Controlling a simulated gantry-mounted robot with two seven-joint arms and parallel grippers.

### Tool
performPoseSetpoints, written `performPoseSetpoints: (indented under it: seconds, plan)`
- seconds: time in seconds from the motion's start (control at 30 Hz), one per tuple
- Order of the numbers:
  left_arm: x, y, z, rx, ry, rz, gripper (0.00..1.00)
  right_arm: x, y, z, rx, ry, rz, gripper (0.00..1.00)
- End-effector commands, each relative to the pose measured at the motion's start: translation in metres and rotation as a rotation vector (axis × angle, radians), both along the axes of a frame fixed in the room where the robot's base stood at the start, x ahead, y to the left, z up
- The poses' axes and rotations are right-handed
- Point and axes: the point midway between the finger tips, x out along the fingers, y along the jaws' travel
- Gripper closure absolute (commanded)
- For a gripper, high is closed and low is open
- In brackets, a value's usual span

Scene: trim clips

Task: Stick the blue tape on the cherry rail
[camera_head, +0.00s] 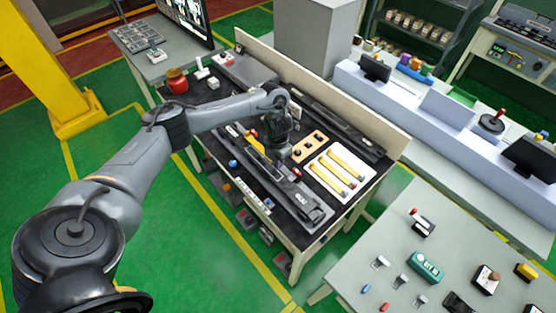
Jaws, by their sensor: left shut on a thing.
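My left gripper (273,150) reaches down over the dark workbench (210,148). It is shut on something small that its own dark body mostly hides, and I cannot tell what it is. Long dark rails (310,207) lie along the bench under and beside it; I cannot make out which one is cherry. A small blue round thing (232,163) lies on the near side of the bench, left of the gripper. I cannot tell whether it is the blue tape. My right gripper is not in view.
A white tray with yellow strips (334,156) and a tan block with dark holes (309,146) lie right of the gripper. A red jar (177,80) stands at the bench's far left. A raised back board (330,87) edges the bench. A grey table (388,230) stands at right.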

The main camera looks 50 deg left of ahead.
Motion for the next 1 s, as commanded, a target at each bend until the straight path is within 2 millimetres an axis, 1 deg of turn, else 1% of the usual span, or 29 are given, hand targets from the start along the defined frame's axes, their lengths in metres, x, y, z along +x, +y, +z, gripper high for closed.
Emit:
performPoseSetpoints:
  seconds: [0.27, 0.8, 1.0]
  plan:
    - [0.0, 0.0, -0.018, 0.0, 0.002, 0.0, 1.0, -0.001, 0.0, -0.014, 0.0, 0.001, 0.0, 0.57]
    - [0.0, 0.0, -0.059, 0.0, 0.0, 0.001, 1.0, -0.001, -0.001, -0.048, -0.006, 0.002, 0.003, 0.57]
    - [0.0, 0.0, -0.069, 0.0, 0.0, 0.0, 1.0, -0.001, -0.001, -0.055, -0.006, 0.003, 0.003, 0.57]
